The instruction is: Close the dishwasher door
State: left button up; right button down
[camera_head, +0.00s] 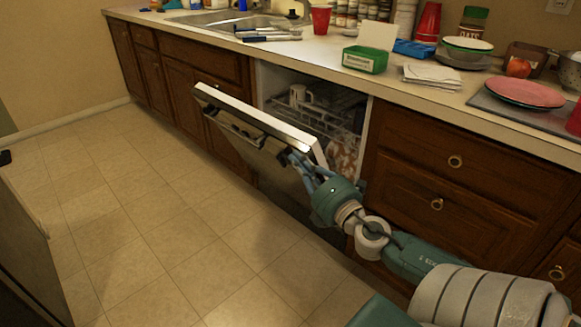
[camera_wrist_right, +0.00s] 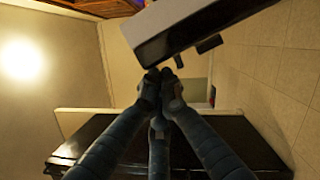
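The dishwasher door (camera_head: 255,117) stands partly open in the head view, tilted out from the counter front with its top edge over the floor. The dishwasher's inside (camera_head: 322,97) shows behind it, with racks and a white mug (camera_head: 299,95). My right gripper (camera_head: 292,160) is at the outer side of the door, near its right end. In the right wrist view the fingertips (camera_wrist_right: 161,75) are drawn together with nothing seen between them. The door edge (camera_wrist_right: 195,25) is just beyond them; whether they touch it I cannot tell. My left gripper is not in view.
The counter (camera_head: 440,98) above is cluttered with a green box (camera_head: 365,59), red cups (camera_head: 428,22), and plates (camera_head: 525,91). Wooden drawers (camera_head: 455,160) are right of the dishwasher. The tiled floor (camera_head: 150,210) left of the door is clear.

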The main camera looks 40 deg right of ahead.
jog(key=d+r+p, duration=0.1)
jog(key=d, duration=0.1)
jog(key=d+r+m+p, duration=0.1)
jog(key=d, duration=0.1)
jog(key=d+r+m, duration=0.1)
jog(key=d+r, duration=0.1)
jog(key=d, duration=0.1)
jog(key=shift+w+d+p, duration=0.1)
jog(key=shift+p, duration=0.3)
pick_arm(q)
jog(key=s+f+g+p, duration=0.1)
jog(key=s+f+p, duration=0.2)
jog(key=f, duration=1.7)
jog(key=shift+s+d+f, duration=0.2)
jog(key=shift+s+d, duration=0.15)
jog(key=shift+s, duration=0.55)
pick_arm(e)
jog(key=d+r+m+g, duration=0.1)
jog(key=d+r+m, duration=0.1)
jog(key=d, duration=1)
jog(key=shift+w+d+r, duration=0.2)
jog(key=shift+r, duration=0.45)
